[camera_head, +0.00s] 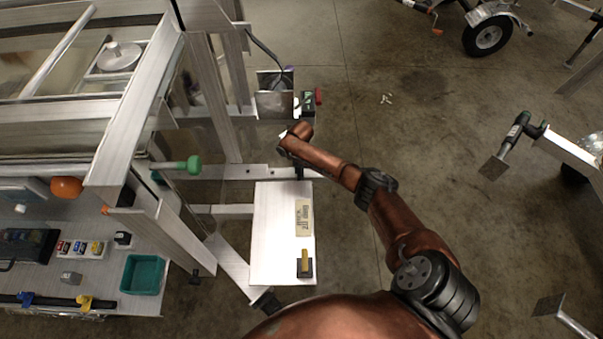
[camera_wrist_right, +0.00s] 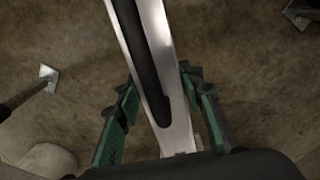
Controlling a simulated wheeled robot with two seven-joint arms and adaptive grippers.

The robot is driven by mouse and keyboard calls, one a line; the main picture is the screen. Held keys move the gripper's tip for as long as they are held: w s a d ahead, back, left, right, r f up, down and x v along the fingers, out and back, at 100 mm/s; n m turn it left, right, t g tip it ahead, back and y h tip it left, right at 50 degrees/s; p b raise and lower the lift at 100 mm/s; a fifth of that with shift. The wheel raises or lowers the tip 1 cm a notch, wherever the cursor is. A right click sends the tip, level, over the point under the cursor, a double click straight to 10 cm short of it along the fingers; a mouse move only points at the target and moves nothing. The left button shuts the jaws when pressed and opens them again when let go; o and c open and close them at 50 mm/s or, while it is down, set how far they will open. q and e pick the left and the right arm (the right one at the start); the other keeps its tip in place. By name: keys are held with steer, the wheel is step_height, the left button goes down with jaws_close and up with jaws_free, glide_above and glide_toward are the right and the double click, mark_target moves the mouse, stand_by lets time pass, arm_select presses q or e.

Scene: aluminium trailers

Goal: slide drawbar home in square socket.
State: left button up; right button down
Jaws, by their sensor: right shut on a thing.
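A bare aluminium bar, seemingly the drawbar (camera_head: 262,172), runs level out from the trailer frame to the right in the head view. In the right wrist view the drawbar (camera_wrist_right: 153,70) runs from the top edge down between the green fingers and has a long dark strip along it. My right gripper (camera_wrist_right: 158,88) is shut on it. In the head view the gripper is mostly hidden at the end of my copper arm, above the bar. I cannot clearly make out the square socket or how deep the bar sits. My left gripper is in neither view.
A white plate (camera_head: 272,235) with a label and a yellow-topped block (camera_head: 304,264) lies just below the bar. A green knob (camera_head: 193,164) sticks out at the left. A teal tray (camera_head: 142,274) stands on the bench.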

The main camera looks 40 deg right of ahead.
mark_target(277, 173)
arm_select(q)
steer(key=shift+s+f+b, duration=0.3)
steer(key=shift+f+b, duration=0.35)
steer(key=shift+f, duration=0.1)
arm_select(e)
steer(key=shift+w+a+r, duration=0.15)
steer(key=shift+w+a, duration=1.45)
steer(key=shift+a, duration=0.15)
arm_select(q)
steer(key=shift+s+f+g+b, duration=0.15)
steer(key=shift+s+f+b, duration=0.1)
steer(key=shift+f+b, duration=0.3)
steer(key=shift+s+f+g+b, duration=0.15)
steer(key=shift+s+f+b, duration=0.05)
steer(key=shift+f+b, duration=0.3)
arm_select(e)
steer(key=shift+w+a, duration=1.7)
steer(key=shift+a, duration=0.3)
steer(key=c, duration=1.5)
jaws_free()
steer(key=shift+c, duration=0.2)
steer(key=o, duration=0.3)
steer(key=shift+s, duration=0.1)
steer(key=shift+s+f, duration=0.15)
steer(key=shift+f, duration=0.05)
step_height(277, 173, up, 12)
steer(key=shift+r, duration=0.15)
